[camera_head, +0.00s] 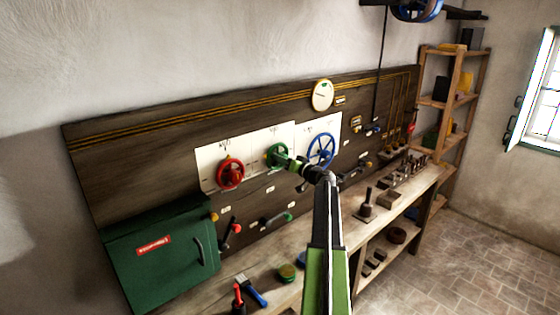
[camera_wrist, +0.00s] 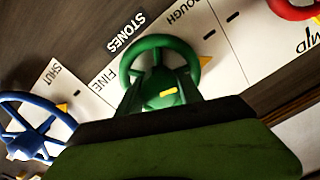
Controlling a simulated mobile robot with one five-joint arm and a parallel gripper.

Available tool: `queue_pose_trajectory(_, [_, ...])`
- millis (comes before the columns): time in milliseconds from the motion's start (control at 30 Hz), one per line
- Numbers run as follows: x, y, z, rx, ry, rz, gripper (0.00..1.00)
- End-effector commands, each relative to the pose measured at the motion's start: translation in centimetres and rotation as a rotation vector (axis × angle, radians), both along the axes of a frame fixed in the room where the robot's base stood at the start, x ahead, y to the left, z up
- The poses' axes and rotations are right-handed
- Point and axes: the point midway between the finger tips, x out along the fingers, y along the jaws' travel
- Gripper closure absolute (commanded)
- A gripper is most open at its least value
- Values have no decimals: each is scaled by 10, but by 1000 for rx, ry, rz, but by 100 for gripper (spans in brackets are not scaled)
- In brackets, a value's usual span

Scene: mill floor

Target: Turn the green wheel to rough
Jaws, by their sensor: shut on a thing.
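The green wheel (camera_head: 272,154) is mounted on a white card on the dark wall board, between a red and a blue wheel. In the wrist view the green wheel (camera_wrist: 158,44) shows its rim, spokes and hub with a yellow mark. My gripper (camera_head: 289,163) reaches its front; in the wrist view my gripper's fingers (camera_wrist: 162,93) stand either side of the hub, shut on the wheel. The words STONES, ROUGH and FINE (camera_wrist: 102,81) are printed around it. A yellow pointer (camera_wrist: 208,61) lies just outside the rim, on the ROUGH side, a little from a black tick.
The red wheel (camera_head: 231,173) is close on the left, the blue wheel (camera_head: 321,149) close on the right. A green box (camera_head: 160,255) stands lower left. The bench (camera_head: 345,225) below holds tools and small blocks. Open floor lies at right.

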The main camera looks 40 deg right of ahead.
Motion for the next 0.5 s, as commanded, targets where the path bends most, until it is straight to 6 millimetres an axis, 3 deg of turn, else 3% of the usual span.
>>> queue_pose_trajectory(500, [0,-1,1,-277,18,-1,97])
